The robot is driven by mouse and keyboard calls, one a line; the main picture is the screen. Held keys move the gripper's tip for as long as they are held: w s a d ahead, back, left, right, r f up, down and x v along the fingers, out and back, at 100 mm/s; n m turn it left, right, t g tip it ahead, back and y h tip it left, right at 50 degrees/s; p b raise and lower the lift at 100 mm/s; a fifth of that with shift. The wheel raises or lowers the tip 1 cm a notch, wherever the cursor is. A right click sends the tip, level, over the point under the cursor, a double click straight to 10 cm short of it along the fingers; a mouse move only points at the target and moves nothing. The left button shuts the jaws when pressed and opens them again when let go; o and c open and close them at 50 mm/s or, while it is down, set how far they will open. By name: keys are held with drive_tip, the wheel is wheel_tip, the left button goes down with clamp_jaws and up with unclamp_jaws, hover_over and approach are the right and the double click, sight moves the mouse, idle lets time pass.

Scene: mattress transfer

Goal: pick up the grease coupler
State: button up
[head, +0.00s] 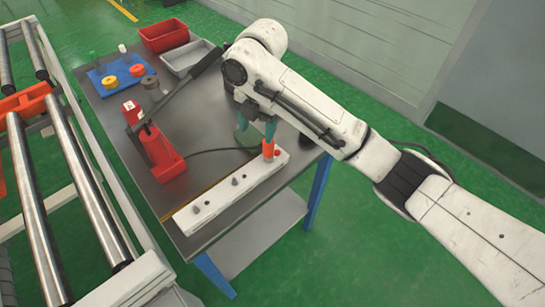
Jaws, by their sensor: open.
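The grease coupler appears to be the small orange piece (268,150) upright on the far end of the white bar (222,206), where the dark hose (215,150) ends. The hose runs left to the red grease pump (162,156). My gripper (256,136) has teal fingers, pointing down and open just above the far end of the bar. One finger overlaps the top of the orange piece in the picture. I cannot tell whether they touch. The rest of the coupler is partly hidden behind the finger.
The pump's long dark lever slants up toward my arm. A roller conveyor (75,170) stands on the left.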

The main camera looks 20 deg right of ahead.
sight(268, 148)
drive_tip(key=d, duration=0.1)
drive_tip(key=d+r+n, duration=0.1)
drive_tip(key=d, duration=0.1)
drive_tip(key=shift+w+h, duration=0.1)
drive_tip(key=shift+h, duration=0.3)
drive_tip(key=shift+d+f, duration=0.1)
drive_tip(key=shift+d, duration=0.1)
wheel_tip(268, 148, down, 5)
drive_tip(key=shift+f, duration=0.1)
drive_tip(key=shift+a+f+p, duration=0.15)
drive_tip(key=shift+f+p, duration=0.15)
drive_tip(key=shift+f, duration=1.05)
drive_tip(key=shift+a+f+p, duration=0.1)
drive_tip(key=shift+f+p, duration=0.15)
drive_tip(key=shift+f, duration=1.05)
clamp_jaws()
